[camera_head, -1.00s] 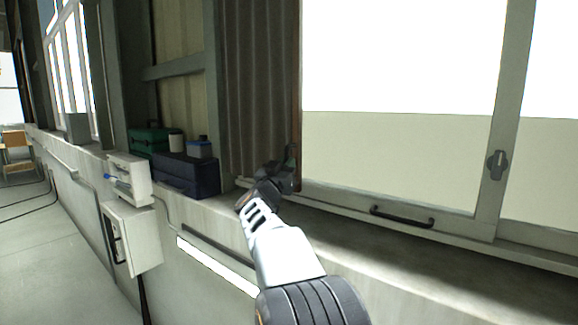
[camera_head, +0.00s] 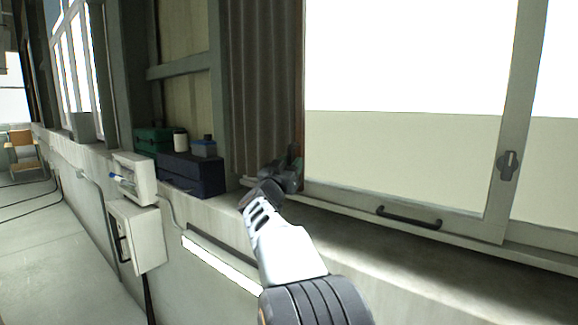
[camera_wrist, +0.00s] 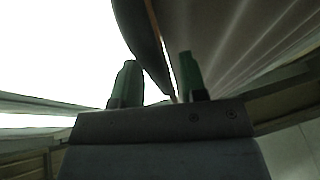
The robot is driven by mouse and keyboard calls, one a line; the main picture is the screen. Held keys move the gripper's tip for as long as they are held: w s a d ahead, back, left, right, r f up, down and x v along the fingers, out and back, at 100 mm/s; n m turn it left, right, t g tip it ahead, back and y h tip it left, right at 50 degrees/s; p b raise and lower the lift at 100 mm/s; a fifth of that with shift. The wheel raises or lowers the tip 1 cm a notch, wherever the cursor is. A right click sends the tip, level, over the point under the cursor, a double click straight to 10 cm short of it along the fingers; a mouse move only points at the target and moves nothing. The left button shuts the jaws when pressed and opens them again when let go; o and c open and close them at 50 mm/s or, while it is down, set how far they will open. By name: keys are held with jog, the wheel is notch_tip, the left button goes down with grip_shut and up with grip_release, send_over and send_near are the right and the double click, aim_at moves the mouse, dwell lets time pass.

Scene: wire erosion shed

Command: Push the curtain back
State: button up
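The curtain (camera_head: 262,85) is a grey-brown pleated cloth, gathered in a narrow bunch at the left side of the bright window. A thin reddish-brown strip runs down its right edge. My gripper (camera_head: 292,160) is at the low right edge of the curtain, just above the sill. In the wrist view my gripper (camera_wrist: 159,88) has its two green fingers apart. The curtain's pleats (camera_wrist: 225,45) show at upper right there, and a dark edge with an orange line comes down between the fingers. I cannot tell whether the fingers touch it.
The sliding window frame (camera_head: 497,210) has a black handle (camera_head: 408,217) and a latch (camera_head: 507,165). On the ledge left of the curtain stand a dark blue box (camera_head: 190,175), a green case (camera_head: 150,139) and small containers. White wall boxes (camera_head: 137,237) hang below; the floor at left is open.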

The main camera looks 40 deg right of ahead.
jog(key=b+v, duration=0.4)
jog(key=v, duration=0.9)
jog(key=shift+s+a+f+b, duration=0.2)
jog(key=shift+a+f+b, duration=0.05)
jog(key=shift+b, duration=0.1)
jog(key=w+a+f+n+t+y, duration=0.5)
jog(key=w+n+t+y, duration=0.1)
jog(key=w+t+y, duration=0.25)
jog(key=s+a+f+n+g+y, duration=0.2)
jog(key=a+f+n+y, duration=0.3)
jog(key=a+f+y, duration=0.6)
jog(key=s+a+f+n+g, duration=0.1)
jog(key=s+a+f+g, duration=0.1)
jog(key=s+f+g, duration=0.3)
jog(key=s+a+f+n+g+y, duration=0.1)
jog(key=s+a+f+n+g, duration=0.1)
jog(key=s+f+g, duration=0.3)
jog(key=s+a+f, duration=0.1)
jog(key=s+f, duration=0.3)
jog(key=s, duration=0.5)
jog(key=shift+s+a+f, duration=0.25)
jog(key=shift+s+f, duration=0.05)
jog(key=shift+f, duration=0.1)
